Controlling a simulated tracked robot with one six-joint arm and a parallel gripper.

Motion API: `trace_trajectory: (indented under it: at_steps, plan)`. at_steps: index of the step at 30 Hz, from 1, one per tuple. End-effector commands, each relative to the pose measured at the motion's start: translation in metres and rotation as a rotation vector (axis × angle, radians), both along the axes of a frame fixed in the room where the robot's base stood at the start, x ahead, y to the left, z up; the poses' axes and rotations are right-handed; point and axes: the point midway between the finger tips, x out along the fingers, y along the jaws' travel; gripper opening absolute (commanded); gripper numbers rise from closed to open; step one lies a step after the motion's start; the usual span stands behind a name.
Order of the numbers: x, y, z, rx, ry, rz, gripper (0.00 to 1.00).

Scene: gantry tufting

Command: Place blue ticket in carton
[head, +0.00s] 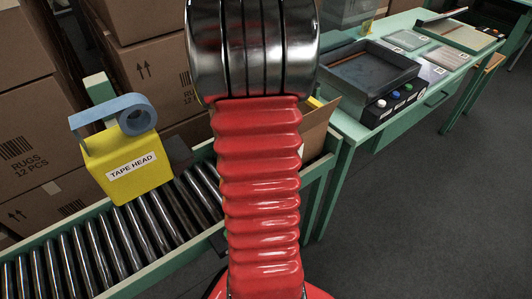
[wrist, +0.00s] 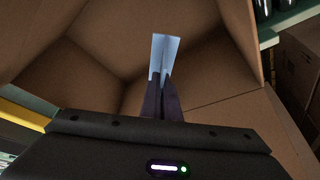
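In the wrist view my gripper (wrist: 162,84) is shut on a pale blue ticket (wrist: 164,52), which stands up from between the dark fingertips. Around and below the ticket is the inside of an open cardboard carton (wrist: 95,62), with its walls and flaps spread about the fingers. I cannot tell how deep the ticket is, and it touches no wall that I can see. In the head view the carton (head: 319,130) shows only partly, on the conveyor behind my red arm. My gripper and the ticket are hidden there.
A roller conveyor (head: 110,245) runs below the carton. A yellow tape head (head: 124,167) with a blue roll stands over it at left. Stacked brown boxes (head: 28,120) rise behind. A green bench (head: 345,128) with a dark tray (head: 362,78) and buttons stands at right. Grey floor (head: 420,215) is clear.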

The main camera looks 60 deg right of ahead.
Motion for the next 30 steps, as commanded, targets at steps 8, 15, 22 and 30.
trace_trajectory:
  at_steps: [8, 15, 22, 30]
  plan:
    - [-0.015, -0.008, -0.001, 0.000, 0.000, -0.031, 0.00]
    - [-0.018, -0.008, -0.028, 0.003, 0.002, -0.035, 0.00]
    - [-0.018, -0.009, -0.060, 0.002, 0.001, -0.037, 0.00]
    - [-0.018, -0.010, -0.062, -0.001, 0.000, -0.037, 0.00]
